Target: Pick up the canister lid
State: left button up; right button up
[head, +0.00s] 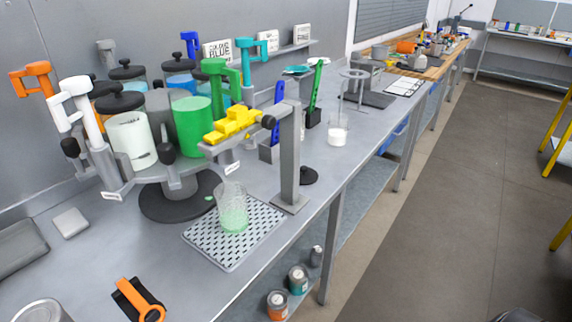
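A small round black piece (309,176) lies on the grey bench behind the foot of the grey post; it looks like a loose canister lid, but it is too small to be sure. Black knobbed lids sit on the white canister (132,139) and on other canisters of the carousel, such as the lid (120,100) at the front. The green canister (193,127) shows no black lid on top. Neither of my grippers is in view.
A grey post (289,160) with a yellow stepped piece (233,124) stands over a perforated tray (206,248) holding a beaker of green liquid (233,212). An orange and black tool (138,300) lies at the front.

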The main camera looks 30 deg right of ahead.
aim_at(309, 176)
jog(key=i+l+z, duration=0.1)
jog(key=l, duration=0.3)
jog(key=i+l+z, duration=0.1)
jog(key=l, duration=0.3)
jog(key=i+l, duration=0.1)
jog(key=l, duration=0.3)
jog(key=z, duration=0.05)
